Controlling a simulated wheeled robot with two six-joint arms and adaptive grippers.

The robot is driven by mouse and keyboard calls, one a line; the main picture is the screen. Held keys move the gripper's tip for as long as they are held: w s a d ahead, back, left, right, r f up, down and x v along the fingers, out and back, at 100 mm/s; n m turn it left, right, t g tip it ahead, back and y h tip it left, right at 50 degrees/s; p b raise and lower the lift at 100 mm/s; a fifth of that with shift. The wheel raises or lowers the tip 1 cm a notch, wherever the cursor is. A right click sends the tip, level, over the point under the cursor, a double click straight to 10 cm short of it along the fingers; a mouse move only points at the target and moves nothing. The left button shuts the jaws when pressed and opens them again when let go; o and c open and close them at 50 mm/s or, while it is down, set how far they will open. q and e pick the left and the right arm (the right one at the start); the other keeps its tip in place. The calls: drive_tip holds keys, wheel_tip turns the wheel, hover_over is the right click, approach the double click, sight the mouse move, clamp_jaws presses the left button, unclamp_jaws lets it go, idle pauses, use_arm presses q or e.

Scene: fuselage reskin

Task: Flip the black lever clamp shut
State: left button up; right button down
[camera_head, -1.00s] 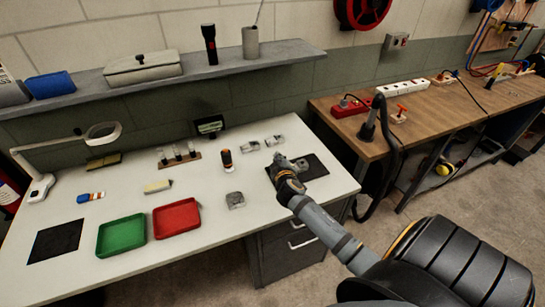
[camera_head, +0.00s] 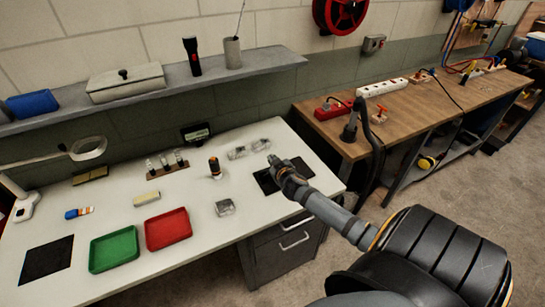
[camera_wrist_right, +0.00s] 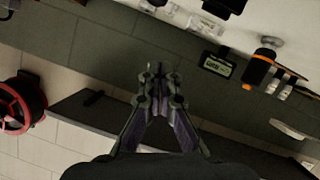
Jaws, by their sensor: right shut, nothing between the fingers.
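I cannot clearly pick out the black lever clamp. Small fixtures stand on the wooden bench (camera_head: 350,148) at the right of the head view, and a small dark upright piece among the far ones is too small to tell. A red-handled fixture (camera_head: 381,114) shows near the bench's left end. My right gripper (camera_head: 272,161) is above the black mat (camera_head: 265,181) on the white table, far to the left of the bench fixtures. In the right wrist view, the right gripper (camera_wrist_right: 159,72) is shut and empty. My left gripper is not in view.
The white table (camera_head: 130,272) holds a green tray (camera_head: 114,268), a red tray (camera_head: 167,245) and several small parts. A shelf (camera_head: 265,62) runs above it.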

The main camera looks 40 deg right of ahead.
drive_tip(key=shift+r, duration=0.15)
drive_tip(key=s+r+p, duration=0.4)
drive_tip(key=s+r, duration=0.3)
drive_tip(key=s, duration=0.2)
drive_tip(key=shift+a+r, duration=0.15)
idle(0.6)
